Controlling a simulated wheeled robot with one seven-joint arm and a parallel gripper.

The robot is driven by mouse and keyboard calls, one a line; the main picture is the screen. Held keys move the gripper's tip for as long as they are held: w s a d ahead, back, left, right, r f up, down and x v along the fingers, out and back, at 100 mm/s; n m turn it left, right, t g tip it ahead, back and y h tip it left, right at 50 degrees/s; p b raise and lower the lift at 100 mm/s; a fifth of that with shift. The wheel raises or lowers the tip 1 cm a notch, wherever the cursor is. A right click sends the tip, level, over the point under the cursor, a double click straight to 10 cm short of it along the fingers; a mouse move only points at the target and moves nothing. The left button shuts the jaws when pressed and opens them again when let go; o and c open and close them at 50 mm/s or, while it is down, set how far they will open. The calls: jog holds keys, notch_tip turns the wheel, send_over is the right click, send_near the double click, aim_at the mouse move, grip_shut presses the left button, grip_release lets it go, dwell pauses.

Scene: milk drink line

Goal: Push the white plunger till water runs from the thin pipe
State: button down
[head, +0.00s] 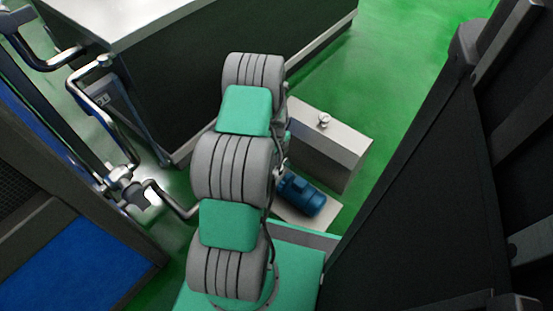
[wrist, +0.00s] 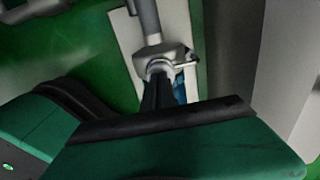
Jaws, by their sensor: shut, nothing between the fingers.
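My gripper (wrist: 160,82) shows in the wrist view as dark fingers, shut and empty. Its tips are in front of a grey metal fitting (wrist: 166,56), and I cannot tell whether they touch it. A pipe (wrist: 147,18) rises from this fitting. A small pale stub (wrist: 186,62) sticks out at its right; I cannot tell whether it is the white plunger. No thin pipe with running water can be made out. In the head view my arm hides the gripper and most of the fitting.
A blue motor (head: 302,195) lies on a pale base plate (head: 322,218), beside a grey box (head: 330,150) with a metal knob (head: 324,121). Bent metal pipes (head: 100,118) stand at left. A dark panel (head: 430,200) fills the right. Green floor (head: 400,50) is clear at the back.

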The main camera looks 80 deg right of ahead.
jog(key=shift+a+f, duration=0.2)
jog(key=shift+f, duration=0.1)
notch_tip(320, 180, up, 14)
jog(key=p, duration=0.7)
jog(key=shift+r, duration=0.25)
jog(key=shift+w, duration=0.1)
